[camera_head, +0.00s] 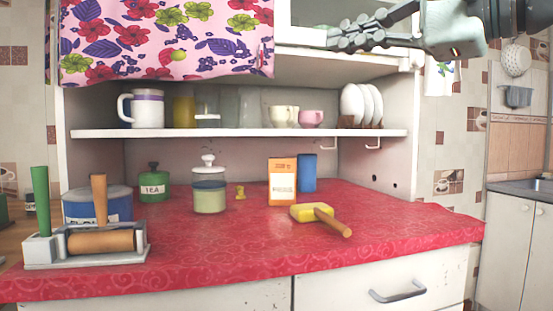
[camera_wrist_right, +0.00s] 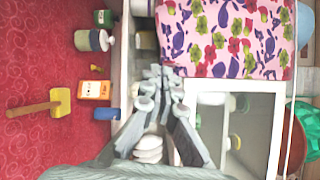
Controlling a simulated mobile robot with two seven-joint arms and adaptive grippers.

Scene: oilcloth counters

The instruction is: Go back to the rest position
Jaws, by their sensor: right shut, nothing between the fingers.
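My right gripper (camera_head: 335,38) is in the upper right of the head view, raised in front of the upper cabinet. Its fingers are shut with nothing between them, and it points left. In the right wrist view the shut fingers (camera_wrist_right: 163,75) reach up the middle of the picture. The gripper is well above the red counter (camera_head: 390,225) and apart from the things on it. My left gripper is in neither view.
A shelf (camera_head: 250,133) holds cups and plates (camera_head: 355,105). A flowered curtain (camera_head: 165,40) hangs upper left.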

